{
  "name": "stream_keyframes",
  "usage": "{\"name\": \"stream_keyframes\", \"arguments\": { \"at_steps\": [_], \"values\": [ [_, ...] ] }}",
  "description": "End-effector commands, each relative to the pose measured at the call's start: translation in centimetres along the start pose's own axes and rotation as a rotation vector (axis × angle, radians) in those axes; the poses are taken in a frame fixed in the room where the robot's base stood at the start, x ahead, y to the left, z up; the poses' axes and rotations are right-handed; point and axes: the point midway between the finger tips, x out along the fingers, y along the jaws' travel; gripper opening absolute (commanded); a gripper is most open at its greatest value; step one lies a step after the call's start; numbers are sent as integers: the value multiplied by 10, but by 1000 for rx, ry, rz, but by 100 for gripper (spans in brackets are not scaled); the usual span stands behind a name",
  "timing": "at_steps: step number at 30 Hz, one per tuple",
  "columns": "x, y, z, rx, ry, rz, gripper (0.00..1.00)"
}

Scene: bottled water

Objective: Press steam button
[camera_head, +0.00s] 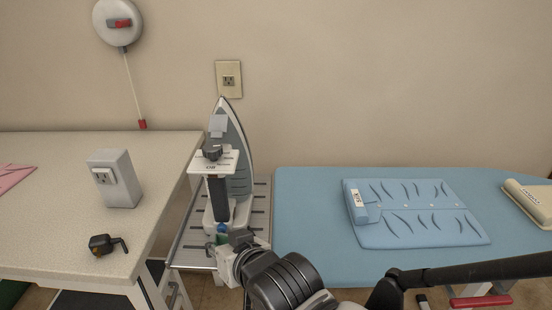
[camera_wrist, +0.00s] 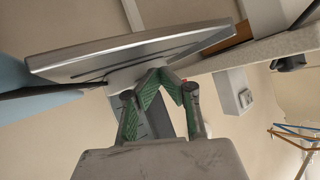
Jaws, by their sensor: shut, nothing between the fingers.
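A grey and white iron (camera_head: 240,150) stands upright, tip up, on the slotted metal rest (camera_head: 190,250). Its white control plate (camera_head: 226,163) carries a dark knob (camera_head: 212,152), above a dark handle (camera_head: 218,198). I cannot make out which part is the steam button. My gripper (camera_head: 222,236) is low in front of the iron's base, below the handle; whether it touches is unclear. In the wrist view my gripper (camera_wrist: 157,76) is shut, its green-padded fingers meeting at the tips, with nothing held. A silver slotted plate (camera_wrist: 190,42) lies close beyond the tips.
A speckled table (camera_head: 60,220) at left holds a socket box (camera_head: 122,190) and a dark plug-like piece (camera_head: 105,243). A wall outlet (camera_head: 229,79) is behind the iron.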

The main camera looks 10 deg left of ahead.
Motion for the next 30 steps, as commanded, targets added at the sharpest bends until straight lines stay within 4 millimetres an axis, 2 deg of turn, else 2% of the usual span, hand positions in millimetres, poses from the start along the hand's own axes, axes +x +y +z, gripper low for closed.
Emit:
{"name": "stream_keyframes", "arguments": {
  "at_steps": [30],
  "values": [
    [6, 4, -4, 0, 0, 0, 0]
  ]
}}
